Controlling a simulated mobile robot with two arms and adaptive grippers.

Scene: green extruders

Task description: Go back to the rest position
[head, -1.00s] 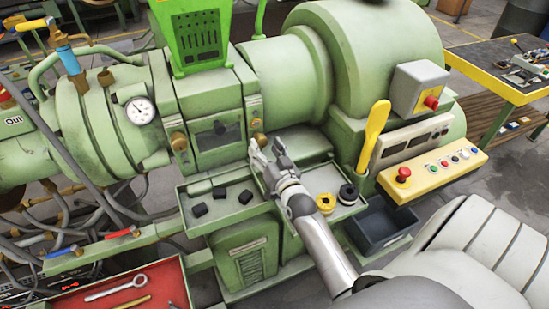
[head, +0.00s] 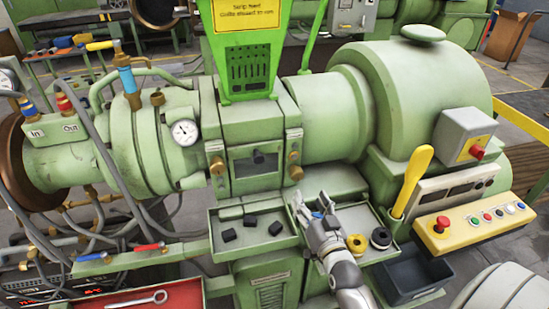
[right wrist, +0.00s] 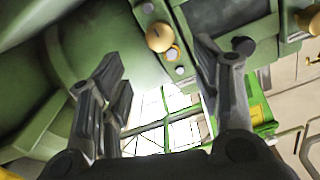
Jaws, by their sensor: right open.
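My right gripper (head: 312,209) is in front of the green extruder (head: 330,110), above the right part of its tray ledge. Its fingers are apart with nothing between them. In the right wrist view the open fingers (right wrist: 160,95) frame part of the green machine and a brass knob (right wrist: 159,36), with a bright window area beyond. My left gripper shows in neither view.
Several black blocks (head: 252,220) lie in the left tray. A yellow ring (head: 357,243) and a black ring (head: 380,237) lie right of my gripper. A dark bin (head: 415,273), yellow lever (head: 411,180) and button panel (head: 473,221) stand at right. A red tray (head: 150,297) is at lower left.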

